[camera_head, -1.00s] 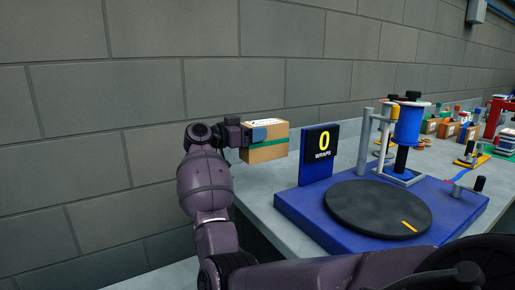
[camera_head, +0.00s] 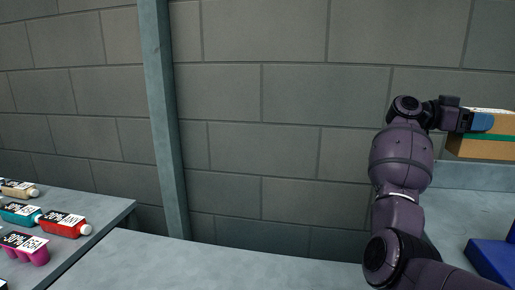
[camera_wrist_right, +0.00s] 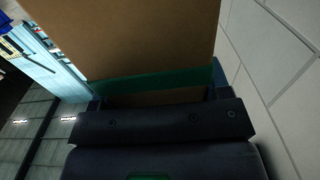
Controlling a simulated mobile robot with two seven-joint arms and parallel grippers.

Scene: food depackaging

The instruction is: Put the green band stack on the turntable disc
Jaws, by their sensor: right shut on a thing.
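The green band stack is a brown cardboard block (camera_head: 487,148) with a green band around it, at the right edge of the head view and partly cut off. My right gripper (camera_head: 481,122), with blue finger pads, is shut on it and holds it up in the air. In the right wrist view the brown stack (camera_wrist_right: 150,38) and its green band (camera_wrist_right: 160,80) fill the space ahead of the gripper. The turntable disc is outside the head view; only a corner of its blue base (camera_head: 493,261) shows at lower right. My left gripper is not in view.
A grey table (camera_head: 112,212) at the left bears several packages, including a red bottle (camera_head: 62,226), a teal bottle (camera_head: 20,213) and a magenta pack (camera_head: 27,248). A grey post (camera_head: 163,120) stands by the block wall. The grey surface (camera_head: 200,265) in the middle is bare.

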